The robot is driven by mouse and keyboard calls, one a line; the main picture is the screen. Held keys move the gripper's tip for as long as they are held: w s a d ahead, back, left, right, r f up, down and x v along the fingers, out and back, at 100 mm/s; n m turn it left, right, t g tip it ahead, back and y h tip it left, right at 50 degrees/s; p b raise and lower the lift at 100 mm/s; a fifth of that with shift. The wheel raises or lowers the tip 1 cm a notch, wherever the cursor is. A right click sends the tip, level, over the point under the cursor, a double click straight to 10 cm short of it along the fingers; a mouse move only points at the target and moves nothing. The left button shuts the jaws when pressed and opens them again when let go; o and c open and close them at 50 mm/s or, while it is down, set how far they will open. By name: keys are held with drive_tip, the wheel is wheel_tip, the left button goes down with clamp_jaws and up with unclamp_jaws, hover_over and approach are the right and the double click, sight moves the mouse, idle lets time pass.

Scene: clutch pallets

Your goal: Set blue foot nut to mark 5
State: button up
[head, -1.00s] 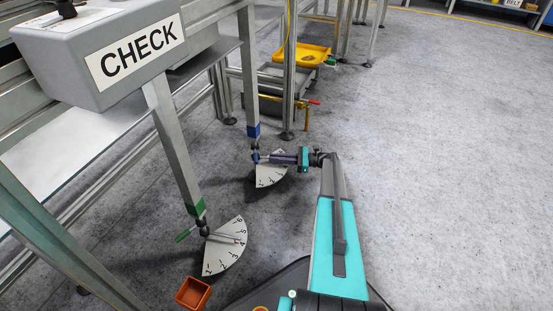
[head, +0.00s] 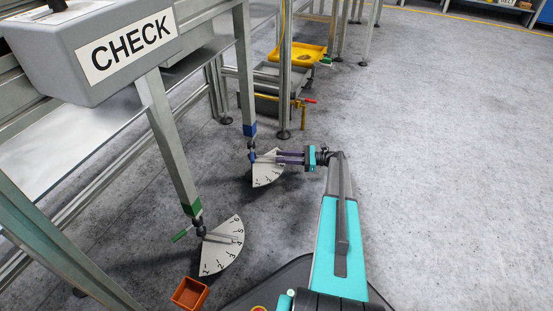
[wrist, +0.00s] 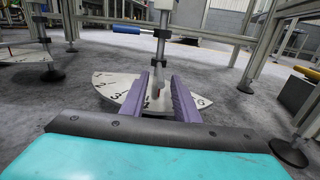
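The blue foot nut (head: 252,157) sits at the bottom of the blue-banded leg, above a white fan-shaped dial (head: 264,180) with numbered marks. In the wrist view a blue handle (wrist: 127,29) sticks out left from the nut, and the dial (wrist: 112,84) lies beyond and below my fingers. My gripper (head: 279,157) reaches in from the right at the nut's height. Its two purple fingers (wrist: 163,82) are apart, over the dial. A thin pointer shows between them, near the 4; its exact reading is unclear. I see no firm contact.
A green foot nut (head: 199,224) with its own dial (head: 222,248) stands nearer, on another leg. An orange box (head: 189,293) lies on the floor. A yellow tray (head: 302,52) is behind. Steel frame legs stand close by; the floor right is open.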

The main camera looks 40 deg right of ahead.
drive_tip(key=shift+b+v, duration=0.45)
drive_tip(key=shift+v, duration=1)
